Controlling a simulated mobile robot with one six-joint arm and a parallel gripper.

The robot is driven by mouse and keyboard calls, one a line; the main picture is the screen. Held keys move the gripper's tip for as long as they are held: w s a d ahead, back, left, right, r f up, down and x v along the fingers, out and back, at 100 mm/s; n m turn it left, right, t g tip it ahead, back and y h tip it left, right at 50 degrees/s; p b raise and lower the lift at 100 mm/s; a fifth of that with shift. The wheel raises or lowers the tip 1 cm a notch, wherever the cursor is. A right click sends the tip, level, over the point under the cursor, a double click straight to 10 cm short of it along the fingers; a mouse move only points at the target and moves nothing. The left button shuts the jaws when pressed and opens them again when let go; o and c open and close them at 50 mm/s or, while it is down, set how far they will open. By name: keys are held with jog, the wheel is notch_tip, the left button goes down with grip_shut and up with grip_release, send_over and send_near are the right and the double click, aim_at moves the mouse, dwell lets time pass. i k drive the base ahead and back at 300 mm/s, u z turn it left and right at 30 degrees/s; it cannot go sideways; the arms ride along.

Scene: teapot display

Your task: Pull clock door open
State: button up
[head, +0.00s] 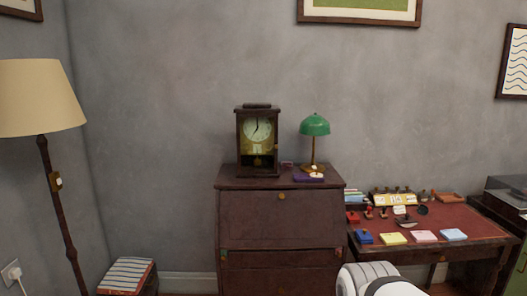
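A dark wooden clock (257,141) with a carrying handle on top stands on the left part of a dark wooden bureau (280,216). Its pale round dial (257,130) shows in the upper half of its front, with a yellowish panel below. The clock's front looks shut, but it is too small to be sure. White rounded parts of my own arm show at the bottom edge, right of the bureau. The fingers of my gripper are not in view.
A green-shaded lamp (314,126) stands right of the clock, with a purple item (309,177) at its base. A desk (465,222) with stamps and coloured pads adjoins on the right. A floor lamp (40,98) and striped stool (126,275) stand left.

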aim_at(238, 116)
jog(key=u, duration=0.25)
jog(key=i, duration=1.25)
jog(key=z, duration=0.3)
